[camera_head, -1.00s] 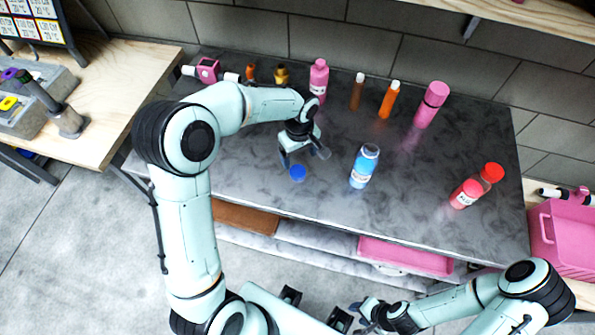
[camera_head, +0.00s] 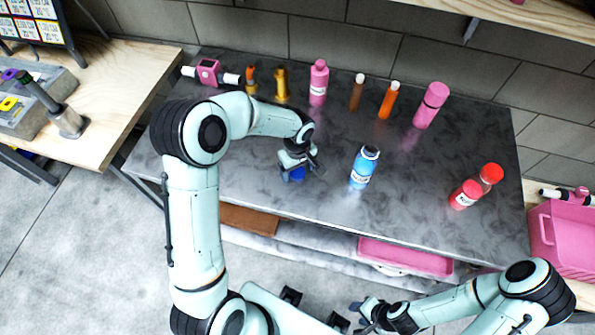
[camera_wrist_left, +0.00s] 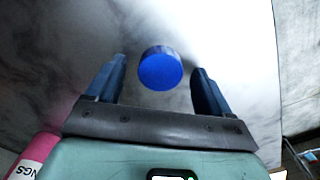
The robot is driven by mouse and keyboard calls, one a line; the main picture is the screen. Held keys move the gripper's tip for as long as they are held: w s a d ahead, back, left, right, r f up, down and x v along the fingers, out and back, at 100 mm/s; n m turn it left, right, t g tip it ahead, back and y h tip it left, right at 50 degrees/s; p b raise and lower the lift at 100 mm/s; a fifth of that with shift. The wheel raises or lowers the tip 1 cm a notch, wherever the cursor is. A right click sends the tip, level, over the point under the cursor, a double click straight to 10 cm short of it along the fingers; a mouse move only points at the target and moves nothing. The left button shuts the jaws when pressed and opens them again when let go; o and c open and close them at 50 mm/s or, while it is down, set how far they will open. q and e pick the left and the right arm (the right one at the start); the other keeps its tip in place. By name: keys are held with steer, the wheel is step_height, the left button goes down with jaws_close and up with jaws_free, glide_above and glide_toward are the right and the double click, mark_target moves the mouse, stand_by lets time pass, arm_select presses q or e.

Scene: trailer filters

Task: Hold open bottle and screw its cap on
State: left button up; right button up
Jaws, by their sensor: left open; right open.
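A blue cap (camera_head: 297,173) lies on the dark table, partly hidden by my left gripper (camera_head: 301,172). In the left wrist view the cap (camera_wrist_left: 160,70) shows between the two open fingers (camera_wrist_left: 160,88), a little beyond their tips and apart from both. A blue bottle (camera_head: 364,167) without a cap stands upright on the table, to the right of the cap. My right gripper (camera_head: 366,318) is low in the head view, in front of the table and away from the bottle; it holds nothing.
Pink (camera_head: 319,82), brown (camera_head: 357,92) and orange (camera_head: 389,99) bottles stand along the back of the table (camera_head: 240,160). The table between the blue bottle and the red ones is clear.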

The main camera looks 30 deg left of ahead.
mark_target(297, 172)
arm_select(q)
steer(key=c, duration=1.1)
steer(key=shift+r, duration=0.1)
step_height(297, 172, up, 20)
steer(key=p, duration=0.1)
arm_select(e)
steer(key=shift+w+r, duration=0.7)
steer(key=shift+r, duration=0.2)
